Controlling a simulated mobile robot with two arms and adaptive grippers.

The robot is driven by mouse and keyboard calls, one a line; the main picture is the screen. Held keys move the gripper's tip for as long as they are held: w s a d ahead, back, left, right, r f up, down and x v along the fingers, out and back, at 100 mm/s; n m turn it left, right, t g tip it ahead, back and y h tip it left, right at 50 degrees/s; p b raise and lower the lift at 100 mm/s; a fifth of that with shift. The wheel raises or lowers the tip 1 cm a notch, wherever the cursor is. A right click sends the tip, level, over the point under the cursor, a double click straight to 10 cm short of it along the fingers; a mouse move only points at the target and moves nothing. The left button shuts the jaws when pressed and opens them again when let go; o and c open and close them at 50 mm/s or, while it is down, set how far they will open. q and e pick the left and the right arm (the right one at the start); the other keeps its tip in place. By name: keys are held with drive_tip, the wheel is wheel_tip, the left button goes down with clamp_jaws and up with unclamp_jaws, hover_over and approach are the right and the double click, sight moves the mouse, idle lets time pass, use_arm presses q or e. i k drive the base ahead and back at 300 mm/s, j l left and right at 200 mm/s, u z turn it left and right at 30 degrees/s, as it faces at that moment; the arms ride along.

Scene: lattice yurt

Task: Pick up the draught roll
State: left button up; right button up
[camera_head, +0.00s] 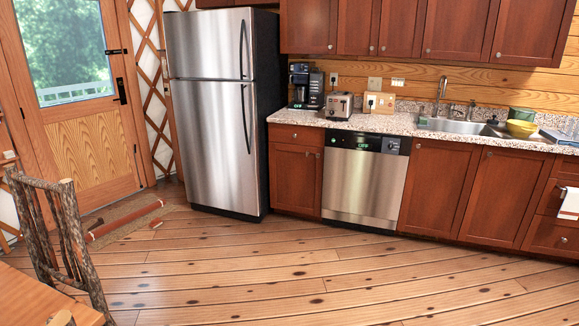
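The draught roll (124,221) is a long reddish-brown roll lying on the floor at the left of the head view. It lies slantwise on a brown doormat (120,234) in front of the wooden door (98,150). Its near-left end is close to the log chair and its far-right end points toward the fridge. Neither of my grippers is in view.
A rustic log chair (66,225) and a wooden table corner (40,300) stand at the lower left, near the roll. A steel fridge (207,110) stands right of the door. Cabinets and a dishwasher (363,178) line the back. The middle plank floor (300,270) is clear.

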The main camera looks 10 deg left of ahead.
sight(121, 222)
drive_tip(key=i+l+u, duration=0.1)
drive_tip(key=i, duration=0.5)
drive_tip(key=i+l+u, duration=0.1)
drive_tip(key=i, duration=0.45)
drive_tip(key=i+l+u, duration=0.1)
drive_tip(key=i, duration=0.45)
drive_tip(key=i+j+u, duration=0.3)
drive_tip(key=i+u, duration=0.2)
drive_tip(key=i, duration=0.15)
drive_tip(key=i+u, duration=0.5)
drive_tip(key=i, duration=0.15)
drive_tip(key=i+l+u, duration=0.25)
drive_tip(key=i+u, duration=0.2)
drive_tip(key=i, duration=0.2)
drive_tip(key=i+j, duration=0.4)
drive_tip(key=i, duration=0.25)
drive_tip(key=i+j+z, duration=0.15)
drive_tip(key=i+j, duration=0.3)
drive_tip(key=i, duration=0.2)
drive_tip(key=i+l, duration=0.1)
drive_tip(key=i, duration=0.35)
drive_tip(key=i+j+z, duration=0.25)
drive_tip(key=i+j, duration=0.4)
drive_tip(key=i+j+z, duration=0.3)
drive_tip(key=i+j, duration=0.45)
drive_tip(key=j, duration=0.1)
